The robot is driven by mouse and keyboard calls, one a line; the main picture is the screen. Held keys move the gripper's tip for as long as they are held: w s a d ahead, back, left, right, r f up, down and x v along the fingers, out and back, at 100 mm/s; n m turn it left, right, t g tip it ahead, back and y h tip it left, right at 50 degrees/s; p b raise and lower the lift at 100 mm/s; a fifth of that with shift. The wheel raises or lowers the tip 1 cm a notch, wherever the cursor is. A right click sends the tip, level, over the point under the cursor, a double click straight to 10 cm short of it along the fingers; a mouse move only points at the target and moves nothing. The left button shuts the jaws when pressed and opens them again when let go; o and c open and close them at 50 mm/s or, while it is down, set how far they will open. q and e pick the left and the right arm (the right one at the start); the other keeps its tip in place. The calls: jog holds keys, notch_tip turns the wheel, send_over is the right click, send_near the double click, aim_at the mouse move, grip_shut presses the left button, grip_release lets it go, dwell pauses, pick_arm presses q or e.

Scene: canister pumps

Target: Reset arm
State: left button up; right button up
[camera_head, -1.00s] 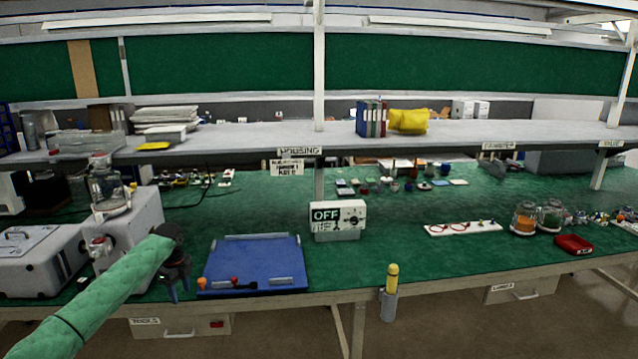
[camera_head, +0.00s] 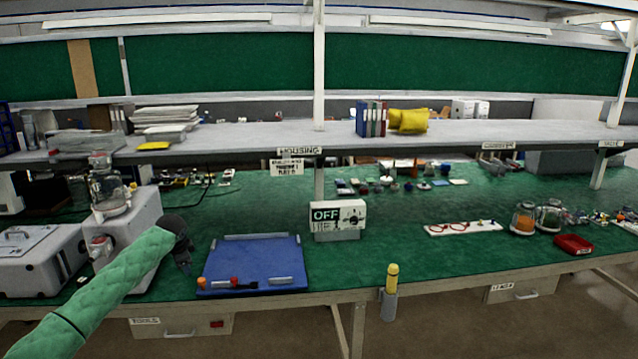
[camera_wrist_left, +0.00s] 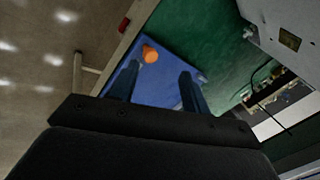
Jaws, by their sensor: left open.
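My left arm, in a green sleeve, comes in from the lower left in the head view. Its dark gripper (camera_head: 184,262) hangs above the bench between the white pump box (camera_head: 140,232) and the blue tray (camera_head: 255,258). In the left wrist view the two fingers of the left gripper (camera_wrist_left: 158,85) are apart with nothing held between them. The blue tray (camera_wrist_left: 172,70) and an orange knob (camera_wrist_left: 150,54) show beyond the fingers. My right gripper is not in view.
A grey case (camera_head: 38,265) stands left of the pump box. A white OFF switch box (camera_head: 338,216) stands behind the tray. A yellow-topped bottle (camera_head: 392,280) is at the bench's front edge. The green bench top (camera_head: 400,235) right of the tray is largely clear.

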pick_arm(q)
jog(key=w+d+r+n+t, duration=0.3)
jog(key=d+r, duration=0.1)
jog(key=d, duration=0.1)
jog(key=s+d+f+n+t, duration=0.2)
jog(key=d+f, duration=0.3)
jog(key=f, duration=0.1)
jog(key=s+d+f+n+g+h, duration=0.1)
jog(key=s+d+f, duration=0.3)
jog(key=s+f, duration=0.7)
jog(key=s+d+f+n+g, duration=0.1)
jog(key=s+d+f, duration=0.45)
jog(key=f, duration=0.85)
jog(key=s+d+f+n+g, duration=0.1)
jog(key=s+d+f+g, duration=0.1)
jog(key=s+f, duration=1.05)
jog(key=s+d+f+g, duration=0.1)
jog(key=s+f, duration=0.8)
jog(key=s, duration=0.6)
jog(key=s+d+f+g, duration=0.1)
jog(key=s+f, duration=0.2)
jog(key=s, duration=0.6)
jog(key=s+d+f+g, duration=0.1)
jog(key=s+f, duration=0.3)
jog(key=s, duration=0.5)
jog(key=s+d+f+n+g+h, duration=0.1)
jog(key=s+f, duration=0.2)
jog(key=s, duration=0.6)
jog(key=shift+d+f+g, duration=0.3)
jog(key=shift+d+g, duration=0.1)
